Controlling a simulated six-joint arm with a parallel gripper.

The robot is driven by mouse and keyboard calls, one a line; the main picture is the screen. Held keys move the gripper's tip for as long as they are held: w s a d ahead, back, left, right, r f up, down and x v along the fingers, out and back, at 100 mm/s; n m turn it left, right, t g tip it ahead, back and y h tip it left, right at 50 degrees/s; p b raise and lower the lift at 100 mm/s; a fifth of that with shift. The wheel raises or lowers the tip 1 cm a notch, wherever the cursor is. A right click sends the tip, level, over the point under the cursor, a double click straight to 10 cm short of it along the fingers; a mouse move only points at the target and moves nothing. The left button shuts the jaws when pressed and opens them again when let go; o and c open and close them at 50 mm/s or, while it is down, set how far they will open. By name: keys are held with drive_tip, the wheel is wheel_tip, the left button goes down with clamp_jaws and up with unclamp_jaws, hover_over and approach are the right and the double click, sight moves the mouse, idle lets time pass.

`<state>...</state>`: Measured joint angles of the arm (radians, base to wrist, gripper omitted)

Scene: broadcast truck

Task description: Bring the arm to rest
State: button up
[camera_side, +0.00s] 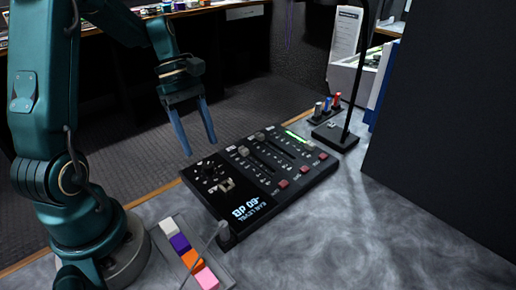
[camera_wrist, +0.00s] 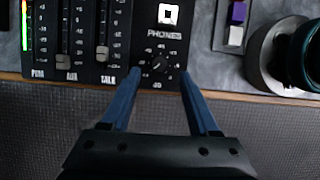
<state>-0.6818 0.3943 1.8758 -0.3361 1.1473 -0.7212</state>
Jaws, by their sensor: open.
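My gripper (camera_side: 194,130) hangs on the left in the side view, with its two blue fingers pointing down and apart. Nothing is between them. It is above and just beyond the far left edge of the black mixer panel (camera_side: 262,205). In the wrist view my gripper (camera_wrist: 157,95) is open, and its fingertips frame the PHONES knob (camera_wrist: 162,63) on the panel below. The panel's faders, labelled PGM, AUX and TALK, show at the upper left of the wrist view.
A block of coloured keys (camera_side: 181,243) sits on the grey desk left of the panel. A lamp base (camera_side: 336,136) and a small holder with coloured items (camera_side: 326,108) stand at the back right. A dark wall (camera_side: 450,120) rises at the right. The front right desk is clear.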

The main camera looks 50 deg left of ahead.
drive_tip(key=s+d+r+m+t+y, duration=0.2)
drive_tip(key=s+d+r+m, duration=0.2)
drive_tip(key=m, duration=0.4)
drive_tip(key=s+d+r+m+t+y, duration=0.2)
drive_tip(key=s+d+r+m+t, duration=0.1)
drive_tip(key=d+m, duration=0.4)
drive_tip(key=shift+s+r+m+t, duration=0.3)
drive_tip(key=shift+s+r+m, duration=0.15)
drive_tip(key=shift+s+m, duration=0.45)
drive_tip(key=shift+o, duration=0.9)
drive_tip(key=shift+w+a+f+m+y, duration=0.1)
drive_tip(key=shift+a+f+m+y, duration=0.15)
drive_tip(key=shift+m, duration=0.25)
drive_tip(key=o, duration=0.4)
drive_tip(key=shift+o, duration=0.2)
drive_tip(key=w+d+r+g, duration=0.2)
drive_tip(key=d+r+g, duration=0.4)
drive_tip(key=d, duration=0.2)
drive_tip(key=f, duration=1)
drive_tip(key=shift+a+f, duration=0.1)
drive_tip(key=shift+a, duration=0.1)
